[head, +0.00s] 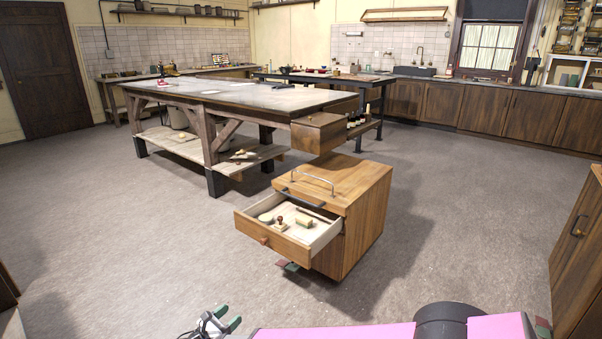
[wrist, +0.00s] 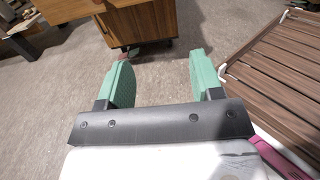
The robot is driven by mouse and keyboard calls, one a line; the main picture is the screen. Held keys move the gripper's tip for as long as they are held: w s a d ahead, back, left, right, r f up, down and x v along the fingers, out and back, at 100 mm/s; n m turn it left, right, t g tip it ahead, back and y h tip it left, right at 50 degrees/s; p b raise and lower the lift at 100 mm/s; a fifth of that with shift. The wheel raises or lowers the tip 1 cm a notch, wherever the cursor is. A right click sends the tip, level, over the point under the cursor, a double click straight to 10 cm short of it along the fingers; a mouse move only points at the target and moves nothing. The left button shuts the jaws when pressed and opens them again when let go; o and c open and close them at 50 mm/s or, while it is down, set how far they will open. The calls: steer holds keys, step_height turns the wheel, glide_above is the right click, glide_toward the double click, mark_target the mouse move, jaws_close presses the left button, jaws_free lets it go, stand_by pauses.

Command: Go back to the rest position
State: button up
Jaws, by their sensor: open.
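My gripper (head: 224,320) is at the bottom of the head view, low over the floor and in front of the wooden cabinet. In the wrist view its two green fingers (wrist: 158,82) stand wide apart with nothing between them. My pink arm crosses the bottom edge of the head view. The wooden cabinet (head: 364,212) has its top drawer (head: 268,238) pulled out, and the gripper is apart from it. In the drawer lie a roller-like piece (head: 303,222), a small stamp-like piece (head: 280,222) and other small items. The cabinet also shows at the top of the wrist view (wrist: 147,25).
A long workbench (head: 240,95) stands behind the cabinet, with a lower shelf. Wooden counters (head: 480,108) line the back wall. Another wooden cabinet (head: 578,255) is at the right edge. A slatted wooden surface (wrist: 280,70) is at the wrist view's right. Floor (head: 120,210) at left is clear.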

steer(key=w+d+r+m+g+y, duration=0.1)
steer(key=w+d+m+g, duration=0.45)
steer(key=d, duration=0.55)
steer(key=w+d+r+m+g, duration=0.1)
steer(key=w+d+m+g, duration=0.45)
steer(key=d, duration=0.55)
steer(key=d+r+m+g+y, duration=0.1)
steer(key=d+r+m+y, duration=0.2)
steer(key=d+m+y, duration=0.2)
steer(key=d+r+m+g+y, duration=0.2)
steer(key=d+m+y, duration=0.3)
steer(key=d+m, duration=0.7)
steer(key=w+d+r, duration=0.1)
steer(key=d, duration=0.2)
steer(key=shift+d+r, duration=0.25)
steer(key=shift+d, duration=0.1)
